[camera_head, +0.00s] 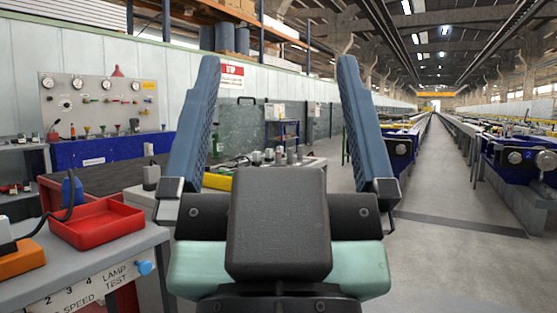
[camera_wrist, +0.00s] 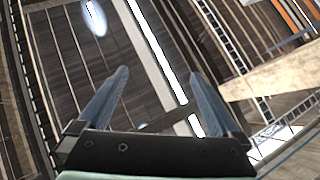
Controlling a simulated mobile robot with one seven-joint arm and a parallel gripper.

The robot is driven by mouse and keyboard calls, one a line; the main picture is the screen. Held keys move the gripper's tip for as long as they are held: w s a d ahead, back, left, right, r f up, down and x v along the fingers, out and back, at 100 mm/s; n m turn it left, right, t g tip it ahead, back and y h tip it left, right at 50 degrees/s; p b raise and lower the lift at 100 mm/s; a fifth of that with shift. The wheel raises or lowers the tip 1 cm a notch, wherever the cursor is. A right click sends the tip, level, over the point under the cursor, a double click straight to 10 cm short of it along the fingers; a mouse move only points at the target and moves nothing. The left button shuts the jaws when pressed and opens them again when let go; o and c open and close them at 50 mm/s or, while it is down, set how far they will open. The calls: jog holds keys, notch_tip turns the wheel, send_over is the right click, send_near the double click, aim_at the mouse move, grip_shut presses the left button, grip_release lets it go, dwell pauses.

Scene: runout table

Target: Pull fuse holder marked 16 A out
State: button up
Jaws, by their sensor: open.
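My gripper (camera_head: 278,90) stands upright in the middle of the head view, its two blue ribbed fingers spread wide apart with nothing between them. It also shows in the wrist view (camera_wrist: 160,88), open and empty, pointing up at the roof beams and lamps. I cannot make out a fuse holder marked 16 A in either view. My gripper and wrist hide part of the middle of the scene.
A grey bench (camera_head: 150,243) at the lower left carries a red tray (camera_head: 97,236), a dark cable and an orange block (camera_head: 22,262). A gauge panel (camera_head: 100,103) stands behind. Long runout tables (camera_head: 520,150) line the right; the floor aisle (camera_head: 440,190) is clear.

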dwell(0.3)
jog(key=shift+r, duration=0.25)
jog(key=c, duration=0.5)
notch_tip(320, 180, up, 40)
jog(key=p, duration=4)
jog(key=shift+r+p, duration=0.15)
jog(key=shift+p, duration=0.25)
jog(key=shift+c, duration=0.7)
jog(key=shift+c, duration=0.8)
